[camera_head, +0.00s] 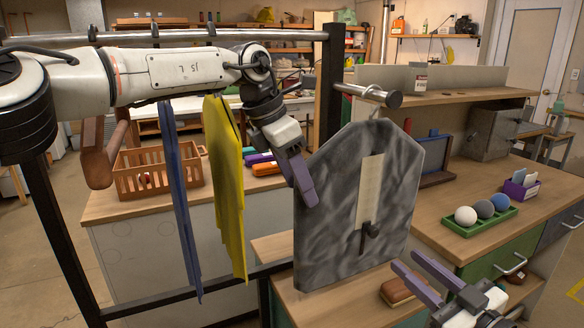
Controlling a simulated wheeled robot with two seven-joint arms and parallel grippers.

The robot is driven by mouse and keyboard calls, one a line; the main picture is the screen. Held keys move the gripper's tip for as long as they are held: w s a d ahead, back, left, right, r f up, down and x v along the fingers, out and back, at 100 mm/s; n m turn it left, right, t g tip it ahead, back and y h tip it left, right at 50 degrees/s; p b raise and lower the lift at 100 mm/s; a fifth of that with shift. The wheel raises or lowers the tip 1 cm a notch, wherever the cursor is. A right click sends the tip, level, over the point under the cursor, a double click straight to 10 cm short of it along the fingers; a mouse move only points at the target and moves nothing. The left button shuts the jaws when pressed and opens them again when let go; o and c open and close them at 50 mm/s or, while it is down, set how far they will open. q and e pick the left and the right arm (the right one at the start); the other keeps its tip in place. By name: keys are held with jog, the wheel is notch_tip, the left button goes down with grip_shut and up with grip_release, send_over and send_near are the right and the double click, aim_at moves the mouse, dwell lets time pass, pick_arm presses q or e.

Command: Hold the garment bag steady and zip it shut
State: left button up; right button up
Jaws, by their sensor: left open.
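The garment bag (330,215) is grey and mottled and hangs upright from the end of the rail at centre right. A pale strip (369,190) runs down its front, with a dark zip pull (370,231) at the strip's lower end. My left gripper (306,196) is open, its purple fingers over the bag's upper left edge. I cannot tell whether they touch it or whether cloth lies between them. My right gripper (407,260) is open and empty at the lower right, below and right of the zip pull, its fingers apart.
A yellow garment (225,170) and a blue one (180,190) hang left of the bag. A black rack post (330,80) stands behind. A brown brush (397,291) lies on the bench by my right gripper. A green tray (480,222) of balls sits at right.

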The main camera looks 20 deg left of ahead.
pick_arm(q)
jog(key=x, duration=0.6)
jog(key=shift+w+f, duration=0.1)
jog(key=shift+w, duration=0.05)
